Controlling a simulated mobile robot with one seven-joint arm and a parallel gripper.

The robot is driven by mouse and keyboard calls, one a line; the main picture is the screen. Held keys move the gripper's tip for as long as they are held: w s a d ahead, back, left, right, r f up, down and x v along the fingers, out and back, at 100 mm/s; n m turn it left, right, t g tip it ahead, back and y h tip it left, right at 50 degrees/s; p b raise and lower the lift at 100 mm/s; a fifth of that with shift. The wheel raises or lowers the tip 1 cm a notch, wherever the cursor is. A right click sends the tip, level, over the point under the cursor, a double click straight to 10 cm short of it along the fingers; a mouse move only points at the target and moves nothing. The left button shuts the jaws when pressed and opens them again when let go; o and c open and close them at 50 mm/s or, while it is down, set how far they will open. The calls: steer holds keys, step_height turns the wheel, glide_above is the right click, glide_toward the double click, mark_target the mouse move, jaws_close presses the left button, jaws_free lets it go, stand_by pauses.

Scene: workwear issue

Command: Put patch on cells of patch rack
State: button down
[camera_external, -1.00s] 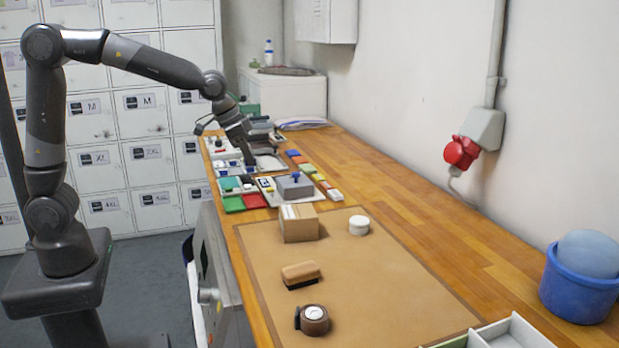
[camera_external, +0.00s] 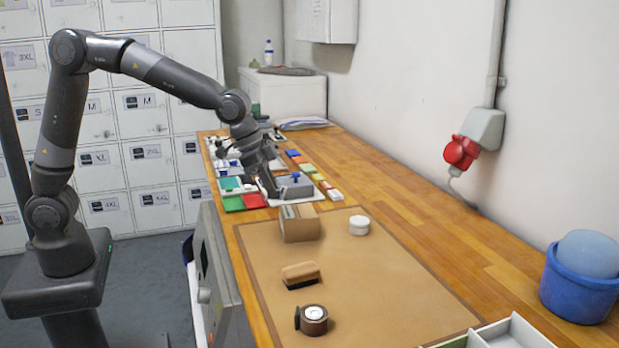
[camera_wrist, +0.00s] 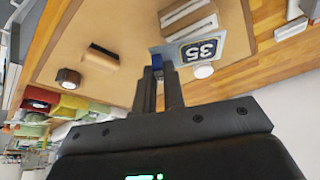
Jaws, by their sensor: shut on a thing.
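My gripper (camera_wrist: 165,88) is shut on a small blue grip tab (camera_wrist: 157,64). The tab appears to belong to a pale patch (camera_wrist: 224,44) bearing a dark "35" with a yellow border, which shows just beyond the fingertips. In the outside view my gripper (camera_external: 270,188) is low over the bench, beside a grey block with a blue knob (camera_external: 294,189); the held patch cannot be made out there. Green and red flat pieces (camera_external: 255,201) lie at the bench's left edge by several small trays (camera_external: 228,184). I cannot tell for sure which of these is the patch rack.
A cardboard box (camera_external: 299,225), a white round tub (camera_external: 359,225), a brush (camera_external: 300,274) and a tape roll (camera_external: 312,320) stand on the brown mat (camera_external: 390,290). A compartment tray (camera_external: 515,332) is at the front; a blue bucket (camera_external: 580,292) at right. The mat's right side is clear.

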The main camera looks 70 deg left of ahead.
steer(key=s+d+f+m+h, duration=0.1)
steer(key=s+d+m, duration=0.1)
steer(key=d, duration=0.7)
steer(key=s+d+f+m, duration=0.1)
steer(key=s+d+m, duration=0.1)
steer(key=d, duration=0.6)
glide_above(309, 251)
steer(key=s+d, duration=0.2)
steer(key=d, duration=0.3)
steer(key=shift+g, duration=0.4)
step_height(309, 251, down, 6)
steer(key=shift+d+f, duration=0.15)
steer(key=shift+f, duration=0.1)
steer(key=shift+w+f, duration=0.15)
steer(key=shift+f, duration=1.9)
steer(key=shift+f, duration=0.15)
steer(key=c, duration=1.5)
jaws_free()
